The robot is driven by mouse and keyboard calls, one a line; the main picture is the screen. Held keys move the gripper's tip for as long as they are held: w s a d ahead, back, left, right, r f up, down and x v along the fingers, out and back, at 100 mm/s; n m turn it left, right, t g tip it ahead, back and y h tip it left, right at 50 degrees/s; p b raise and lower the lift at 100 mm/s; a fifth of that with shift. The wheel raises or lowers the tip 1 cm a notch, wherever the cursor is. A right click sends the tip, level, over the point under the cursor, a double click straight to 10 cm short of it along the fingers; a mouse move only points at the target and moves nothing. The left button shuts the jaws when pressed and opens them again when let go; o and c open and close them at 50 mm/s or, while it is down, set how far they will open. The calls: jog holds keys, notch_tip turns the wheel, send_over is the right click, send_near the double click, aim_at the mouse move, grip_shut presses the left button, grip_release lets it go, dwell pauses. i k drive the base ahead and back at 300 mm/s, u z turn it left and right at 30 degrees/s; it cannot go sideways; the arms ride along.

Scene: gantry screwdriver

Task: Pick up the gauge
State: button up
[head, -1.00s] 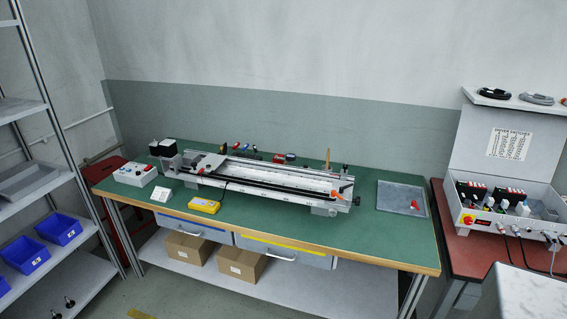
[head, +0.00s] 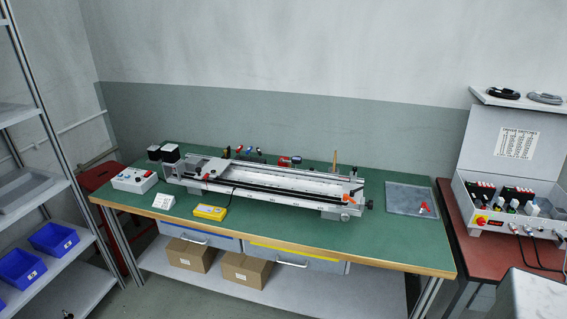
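I cannot tell for sure which thing is the gauge. A small red and dark device (head: 290,160) stands behind the long rail unit on the green workbench and could be it. A yellow box-shaped device (head: 210,212) lies in front of the rail unit (head: 270,190), with a dark cable beside it. Both are small in the picture, and their faces cannot be read. The rail unit partly hides the foot of the red device. My gripper is not in view.
A control box (head: 134,179) and a white card (head: 164,201) sit at the bench's left. A grey tray (head: 398,200) holds a red-handled item (head: 424,208). Shelving (head: 40,225) stands left, a red bench (head: 470,240) right. The front bench strip is mostly clear.

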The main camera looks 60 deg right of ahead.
aim_at(282, 161)
jog(key=z, duration=0.65)
jog(key=i, duration=1.35)
jog(key=z, duration=0.05)
